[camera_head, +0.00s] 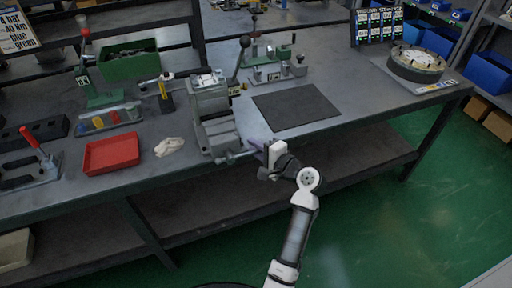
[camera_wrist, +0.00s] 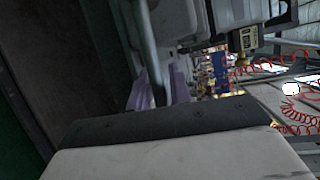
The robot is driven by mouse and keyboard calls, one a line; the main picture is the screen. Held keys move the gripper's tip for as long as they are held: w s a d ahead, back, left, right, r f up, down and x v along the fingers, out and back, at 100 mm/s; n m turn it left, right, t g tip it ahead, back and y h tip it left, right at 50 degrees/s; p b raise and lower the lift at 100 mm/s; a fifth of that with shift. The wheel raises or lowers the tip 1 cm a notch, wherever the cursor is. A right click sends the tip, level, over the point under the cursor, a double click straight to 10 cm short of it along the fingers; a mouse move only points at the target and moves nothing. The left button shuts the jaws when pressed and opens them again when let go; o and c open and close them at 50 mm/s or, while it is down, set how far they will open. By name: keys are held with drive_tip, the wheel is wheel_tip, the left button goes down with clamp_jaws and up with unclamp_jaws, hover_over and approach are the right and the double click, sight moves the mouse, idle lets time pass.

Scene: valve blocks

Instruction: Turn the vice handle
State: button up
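The grey vice (camera_head: 213,112) is fixed at the front edge of the workbench, with its screw end and handle (camera_head: 236,157) sticking out over the edge. A gap shows on the right side of the bar. Whether the left finger touches it I cannot tell. The lower fingers are hidden behind my gripper body.
A tall lever with a black knob (camera_head: 244,42) rises behind the vice. A dark mat (camera_head: 295,107) lies to the right, bare. A red tray (camera_head: 111,154) and a crumpled cloth (camera_head: 168,147) lie to the left. The floor before the bench is clear.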

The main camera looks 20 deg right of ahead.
clamp_jaws()
drive_tip(key=a+f+m+t+h+b, duration=0.1)
drive_tip(key=a+f+m+t, duration=0.6)
drive_tip(key=m, duration=1.1)
drive_tip(key=shift+s+a+f+b, duration=0.15)
drive_tip(key=shift+a+f+b, duration=0.3)
drive_tip(key=shift+a, duration=0.4)
drive_tip(key=shift+o, duration=1.6)
unclamp_jaws()
